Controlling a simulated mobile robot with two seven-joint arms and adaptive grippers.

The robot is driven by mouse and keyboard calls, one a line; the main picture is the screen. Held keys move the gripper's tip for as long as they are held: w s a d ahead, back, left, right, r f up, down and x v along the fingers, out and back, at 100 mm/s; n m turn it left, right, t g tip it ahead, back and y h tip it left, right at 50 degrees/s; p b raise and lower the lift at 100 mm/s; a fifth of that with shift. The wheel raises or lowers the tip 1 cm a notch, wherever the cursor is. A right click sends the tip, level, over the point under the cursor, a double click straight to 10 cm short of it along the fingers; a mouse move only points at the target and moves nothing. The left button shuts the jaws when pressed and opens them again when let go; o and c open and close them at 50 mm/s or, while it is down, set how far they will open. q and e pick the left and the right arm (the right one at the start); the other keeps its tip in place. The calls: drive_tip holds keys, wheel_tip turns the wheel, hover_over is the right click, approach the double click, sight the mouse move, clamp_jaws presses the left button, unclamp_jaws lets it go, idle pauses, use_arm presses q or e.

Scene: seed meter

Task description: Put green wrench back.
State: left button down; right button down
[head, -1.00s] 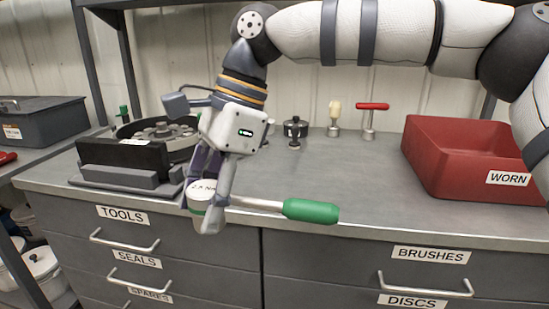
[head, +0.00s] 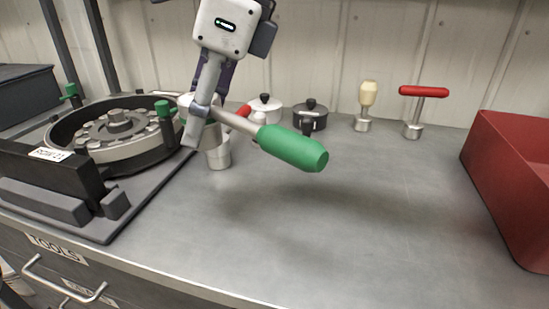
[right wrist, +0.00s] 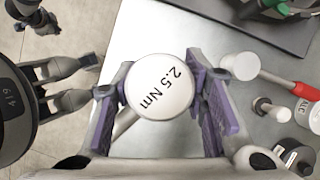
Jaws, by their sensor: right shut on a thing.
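The green wrench has a green handle (head: 290,148), a metal shaft and a round white head. My right gripper (head: 198,122) is shut on the wrench near its head, above the grey bench. The handle points right and towards the camera. In the right wrist view the head (right wrist: 158,87) reads "2.5 Nm" between the purple finger pads. A metal cylinder (head: 218,152) shows just below the gripper; I cannot tell whether it belongs to the wrench. My left gripper (right wrist: 75,80) shows at the left of the right wrist view, fingers apart and empty, above the floor.
A red-handled tool (right wrist: 302,90) lies close to the gripper. White-topped (head: 264,108), black (head: 310,116), yellow-handled (head: 368,95) and red T-handled (head: 423,92) tools stand at the back. The seed meter (head: 115,135) is left, a red bin (head: 515,170) right. The bench middle is clear.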

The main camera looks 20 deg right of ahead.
drive_tip(key=w+d+f, duration=0.2)
drive_tip(key=d+f, duration=0.1)
drive_tip(key=f, duration=0.1)
drive_tip(key=w+d+f, duration=0.3)
drive_tip(key=d+f, duration=0.1)
drive_tip(key=w+d+f, duration=0.3)
drive_tip(key=f, duration=0.1)
drive_tip(key=shift+d+b, duration=0.3)
drive_tip(key=shift+d, duration=0.1)
drive_tip(key=shift+a+f, duration=0.1)
drive_tip(key=shift+f, duration=0.25)
drive_tip(key=shift+f, duration=0.15)
drive_tip(key=c, duration=1)
unclamp_jaws()
drive_tip(key=shift+o, duration=0.2)
drive_tip(key=v, duration=1.2)
